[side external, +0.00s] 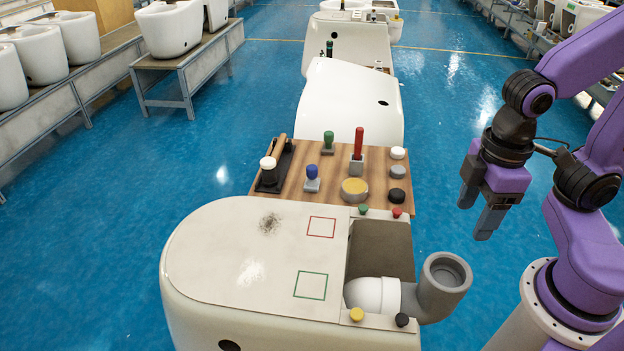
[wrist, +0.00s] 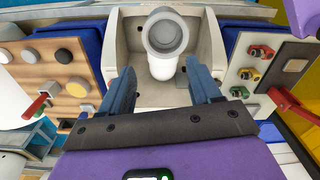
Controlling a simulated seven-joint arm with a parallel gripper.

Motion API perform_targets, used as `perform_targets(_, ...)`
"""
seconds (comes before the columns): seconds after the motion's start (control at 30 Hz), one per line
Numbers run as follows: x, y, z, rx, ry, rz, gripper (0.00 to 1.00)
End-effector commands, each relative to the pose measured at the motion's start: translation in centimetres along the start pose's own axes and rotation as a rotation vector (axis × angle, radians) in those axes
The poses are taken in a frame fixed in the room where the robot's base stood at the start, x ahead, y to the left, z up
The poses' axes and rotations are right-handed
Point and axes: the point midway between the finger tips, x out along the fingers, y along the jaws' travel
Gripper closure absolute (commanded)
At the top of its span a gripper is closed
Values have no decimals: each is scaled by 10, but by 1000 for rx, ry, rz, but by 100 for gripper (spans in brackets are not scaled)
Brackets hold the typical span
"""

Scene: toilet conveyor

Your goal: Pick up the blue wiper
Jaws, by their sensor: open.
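The blue wiper appears to be the small piece with a blue knob (side external: 312,172) on a grey base, standing on the wooden board in the side view. It stands upright and apart from its neighbours. My gripper (side external: 476,220) is open and empty, hanging in the air to the right of the board, well away from the blue piece. In the wrist view my open fingers (wrist: 163,88) straddle empty space in front of the grey pipe elbow. The blue piece is too small to make out surely in the wrist view.
The wooden board (side external: 284,204) also bears a green-knobbed piece (side external: 328,142), a red handle (side external: 359,142), a yellow-topped disc (side external: 354,187) and a black holder with a brush-like tool (side external: 271,168). The toilet body (side external: 200,255), with a dark smudge on top, and pipe elbow (side external: 445,282) are in front.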

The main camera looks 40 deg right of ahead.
Motion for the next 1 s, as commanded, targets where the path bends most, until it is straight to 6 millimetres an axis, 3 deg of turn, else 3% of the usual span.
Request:
perform_targets(0.27,-15,44,-88,490,-6,6,37)
perform_targets(0.5,-19,96,-155,930,-8,12,37)
perform_targets(0.8,-14,176,-219,1480,-10,21,37)
perform_targets(1.0,-4,235,-245,1848,-10,26,37)
